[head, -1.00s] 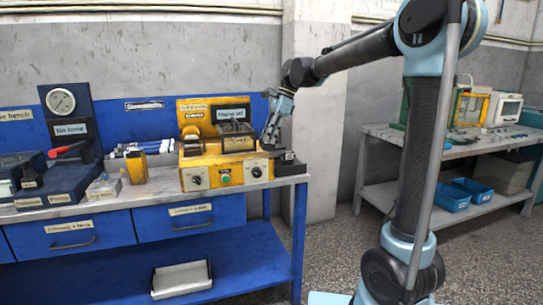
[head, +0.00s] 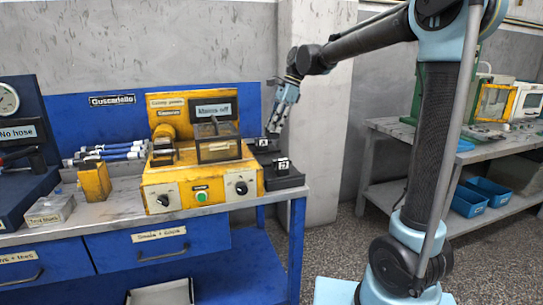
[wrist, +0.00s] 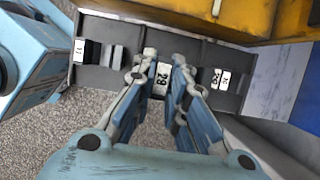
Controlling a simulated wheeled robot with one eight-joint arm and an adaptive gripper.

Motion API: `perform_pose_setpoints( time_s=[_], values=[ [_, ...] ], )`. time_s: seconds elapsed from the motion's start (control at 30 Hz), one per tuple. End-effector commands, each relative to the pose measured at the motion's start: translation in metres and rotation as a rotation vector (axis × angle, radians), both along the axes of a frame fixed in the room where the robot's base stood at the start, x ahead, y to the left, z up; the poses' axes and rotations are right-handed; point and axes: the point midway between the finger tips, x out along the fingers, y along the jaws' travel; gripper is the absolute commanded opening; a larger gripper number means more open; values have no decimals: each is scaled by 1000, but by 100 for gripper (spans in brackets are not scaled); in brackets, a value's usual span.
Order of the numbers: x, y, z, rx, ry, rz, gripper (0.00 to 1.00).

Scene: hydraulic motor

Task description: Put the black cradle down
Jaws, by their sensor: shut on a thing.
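The black cradle (head: 286,181) is at the right end of the bench, beside the yellow test unit. It is long and dark with small white number labels. In the wrist view the cradle (wrist: 110,77) runs across the upper picture, and a middle label shows between my fingers. My gripper (head: 273,131) reaches down to it from above, and its fingers (wrist: 163,66) are closed on its middle part. The fingers hide part of the cradle. I cannot tell whether its underside touches the bench.
The yellow unit (head: 202,185) stands close along the cradle's left side in the head view. The bench's right edge (head: 292,193) is near, with open floor beyond. A pillar (head: 318,120) rises behind. Another bench (head: 400,130) stands at right.

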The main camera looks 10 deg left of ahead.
Motion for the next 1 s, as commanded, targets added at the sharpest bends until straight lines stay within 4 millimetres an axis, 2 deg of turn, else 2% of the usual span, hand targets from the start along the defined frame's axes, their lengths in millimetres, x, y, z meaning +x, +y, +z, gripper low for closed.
perform_pose_setpoints(
  time_s=[0.3, 0.57, 0.83, 1.0],
  values=[
    [-5, 9, -45, 1, 0, 13, 0],
    [-6, 10, -59, 0, 0, 15, 0],
    [-6, 10, -91, 0, 0, 15, 0],
    [-6, 10, -93, 0, -1, 15, 0]
  ],
)
